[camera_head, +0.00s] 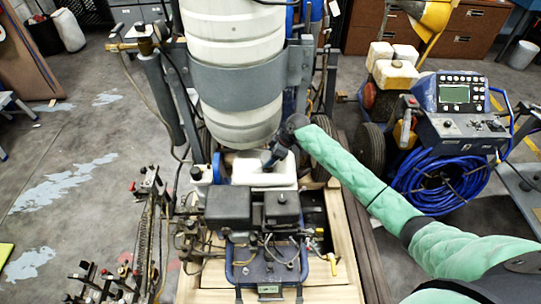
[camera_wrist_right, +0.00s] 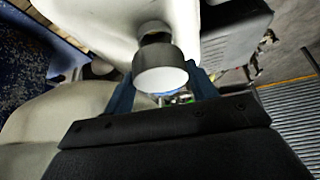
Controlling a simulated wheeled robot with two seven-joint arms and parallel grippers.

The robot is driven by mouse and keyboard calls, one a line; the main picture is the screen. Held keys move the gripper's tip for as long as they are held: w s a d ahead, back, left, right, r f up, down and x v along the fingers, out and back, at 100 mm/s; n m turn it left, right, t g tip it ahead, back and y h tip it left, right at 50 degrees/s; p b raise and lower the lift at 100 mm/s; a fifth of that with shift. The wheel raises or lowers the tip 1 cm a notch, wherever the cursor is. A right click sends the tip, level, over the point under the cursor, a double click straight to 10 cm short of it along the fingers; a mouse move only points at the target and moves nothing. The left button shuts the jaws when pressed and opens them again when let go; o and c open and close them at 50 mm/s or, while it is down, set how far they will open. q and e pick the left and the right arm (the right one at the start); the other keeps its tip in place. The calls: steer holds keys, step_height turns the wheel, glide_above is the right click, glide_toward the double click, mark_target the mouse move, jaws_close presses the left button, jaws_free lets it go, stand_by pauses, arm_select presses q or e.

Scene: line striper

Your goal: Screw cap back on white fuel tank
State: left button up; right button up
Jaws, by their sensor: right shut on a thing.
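The white fuel tank (camera_head: 262,175) sits behind the black engine in the head view; it also shows as a white body in the wrist view (camera_wrist_right: 100,22). My right gripper (camera_head: 272,161) reaches in over the tank from the right. In the wrist view its two blue fingers (camera_wrist_right: 162,88) are shut on the cap (camera_wrist_right: 160,70), a dark grey cylinder with a pale end face. The cap is in line with a dark neck at the tank and looks close against it; whether it is threaded on cannot be told. In the head view the gripper hides the cap. My left gripper is out of view.
A large white ribbed barrel (camera_head: 235,60) in a grey bracket stands just behind the tank. The black engine (camera_head: 250,207) is in front, on a wooden pallet (camera_head: 335,270). A machine with blue hose (camera_head: 440,185) stands at right. Bare floor (camera_head: 70,160) lies at left.

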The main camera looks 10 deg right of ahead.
steer(key=shift+f, duration=0.65)
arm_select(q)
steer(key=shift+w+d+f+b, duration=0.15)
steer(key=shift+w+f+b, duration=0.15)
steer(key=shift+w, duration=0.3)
arm_select(e)
steer(key=shift+f, duration=0.15)
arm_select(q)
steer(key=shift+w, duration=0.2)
arm_select(e)
steer(key=shift+f, duration=0.4)
